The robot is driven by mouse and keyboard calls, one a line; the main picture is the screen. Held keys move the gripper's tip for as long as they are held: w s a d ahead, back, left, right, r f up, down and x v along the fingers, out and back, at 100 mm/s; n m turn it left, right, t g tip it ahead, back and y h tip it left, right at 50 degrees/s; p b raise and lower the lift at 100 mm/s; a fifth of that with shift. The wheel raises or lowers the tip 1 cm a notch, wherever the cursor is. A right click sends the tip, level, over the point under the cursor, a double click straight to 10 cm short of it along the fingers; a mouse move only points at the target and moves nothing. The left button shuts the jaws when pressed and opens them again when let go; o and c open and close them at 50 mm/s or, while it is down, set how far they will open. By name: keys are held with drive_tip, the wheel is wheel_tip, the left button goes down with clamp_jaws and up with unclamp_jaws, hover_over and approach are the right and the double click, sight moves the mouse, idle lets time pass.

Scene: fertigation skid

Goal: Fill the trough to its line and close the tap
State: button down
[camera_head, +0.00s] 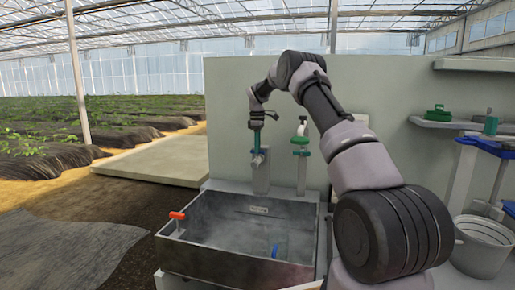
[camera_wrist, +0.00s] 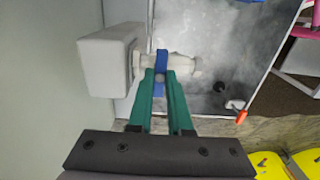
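The grey metal trough (camera_head: 185,250) stands low in front of the panel, with a small pale label (camera_head: 258,209) on its inner back wall. I cannot tell the water level; no stream shows. The pale tap (camera_head: 258,160) sits on a block above the trough's back edge. In the wrist view the tap body (camera_wrist: 185,65) runs right from a square block, with a blue handle (camera_wrist: 160,60) across it. My gripper (camera_wrist: 160,75) has its green fingers on both sides of this handle, seemingly touching it. In the head view my gripper (camera_head: 257,142) hangs down at the tap.
A blue piece (camera_head: 276,250) is inside the trough. A white bucket (camera_head: 482,245) and shelves are at the right.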

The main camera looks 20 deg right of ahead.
drive_tip(key=shift+n, duration=0.4)
drive_tip(key=n, duration=1.1)
drive_tip(key=shift+n, duration=0.4)
idle(0.4)
drive_tip(key=c, duration=0.8)
unclamp_jaws()
drive_tip(key=shift+c, duration=0.2)
drive_tip(key=shift+r, duration=0.1)
